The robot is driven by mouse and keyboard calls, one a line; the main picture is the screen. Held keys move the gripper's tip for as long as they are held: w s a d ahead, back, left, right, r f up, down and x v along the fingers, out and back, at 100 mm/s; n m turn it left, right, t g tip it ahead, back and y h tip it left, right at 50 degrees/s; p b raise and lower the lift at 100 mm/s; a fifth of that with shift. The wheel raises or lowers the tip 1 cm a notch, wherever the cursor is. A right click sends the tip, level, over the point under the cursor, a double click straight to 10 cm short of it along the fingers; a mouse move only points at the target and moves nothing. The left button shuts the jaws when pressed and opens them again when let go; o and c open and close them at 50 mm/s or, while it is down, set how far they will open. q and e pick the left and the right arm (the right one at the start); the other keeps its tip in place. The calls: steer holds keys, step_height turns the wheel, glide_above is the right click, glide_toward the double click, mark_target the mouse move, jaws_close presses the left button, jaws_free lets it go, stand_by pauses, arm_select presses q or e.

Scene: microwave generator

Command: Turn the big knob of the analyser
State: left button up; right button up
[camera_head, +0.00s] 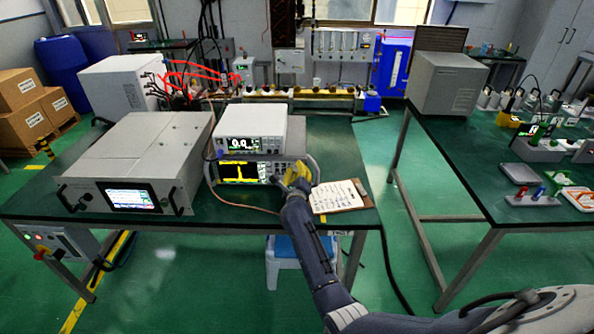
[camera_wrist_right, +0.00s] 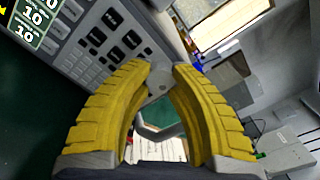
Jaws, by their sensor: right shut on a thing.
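The analyser (camera_head: 240,173) is the lower of two stacked instruments on the left table, with a yellow-lit screen and a keypad panel. Its buttons (camera_wrist_right: 112,18) show close up in the right wrist view. My right gripper (camera_head: 293,173) reaches its right front, with yellow fingers. The knob's markings and angle cannot be read. My left gripper is in neither view.
A white meter (camera_head: 252,132) sits on top of the analyser. A clipboard (camera_head: 337,197) lies right of my gripper. A large grey generator box (camera_head: 135,165) stands on the left. A thin cable runs in front of the analyser. Open floor separates the two tables.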

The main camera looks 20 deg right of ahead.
jaws_close()
steer(key=shift+m, duration=2)
steer(key=o, duration=1.1)
jaws_free()
steer(key=v, duration=1.2)
